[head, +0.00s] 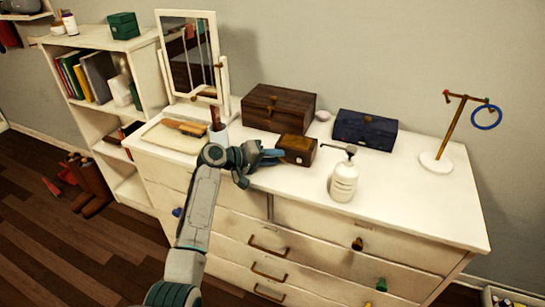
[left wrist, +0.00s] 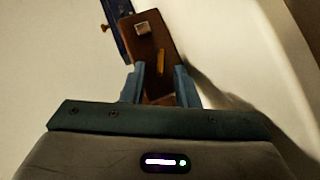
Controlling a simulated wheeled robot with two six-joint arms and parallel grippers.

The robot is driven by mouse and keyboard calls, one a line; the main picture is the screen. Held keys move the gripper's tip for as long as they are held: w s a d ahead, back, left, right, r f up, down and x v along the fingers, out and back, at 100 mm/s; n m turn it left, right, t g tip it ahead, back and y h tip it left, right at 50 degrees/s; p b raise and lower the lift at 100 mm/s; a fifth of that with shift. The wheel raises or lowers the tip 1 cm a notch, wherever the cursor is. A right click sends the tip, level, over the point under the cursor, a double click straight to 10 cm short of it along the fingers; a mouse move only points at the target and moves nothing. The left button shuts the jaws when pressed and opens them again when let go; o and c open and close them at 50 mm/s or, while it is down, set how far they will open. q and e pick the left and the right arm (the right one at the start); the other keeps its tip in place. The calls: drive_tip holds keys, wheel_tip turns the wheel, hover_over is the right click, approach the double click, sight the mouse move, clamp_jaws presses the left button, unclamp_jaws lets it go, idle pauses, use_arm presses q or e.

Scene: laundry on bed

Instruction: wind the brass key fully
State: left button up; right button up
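A small brown wooden box (head: 299,150) sits on the white dresser top near its front middle. In the left wrist view the box (left wrist: 146,28) shows a brass key (left wrist: 161,62) standing out from its face, and a small pale square fitting (left wrist: 142,28). My left gripper (head: 276,154) is at the left end of the box. In the left wrist view its two blue fingers (left wrist: 158,72) are apart, with the key in the gap between the fingertips. I see no finger touching the key. My right gripper is not in view.
A white pump bottle (head: 343,182) stands right of the box. Behind are a larger brown chest (head: 278,107) and a dark blue box (head: 364,130). A mirror (head: 190,60), a cup (head: 218,135) and a ring stand (head: 436,162) are also on the dresser.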

use_arm(q)
clamp_jaws()
drive_tip(key=shift+r, duration=0.1)
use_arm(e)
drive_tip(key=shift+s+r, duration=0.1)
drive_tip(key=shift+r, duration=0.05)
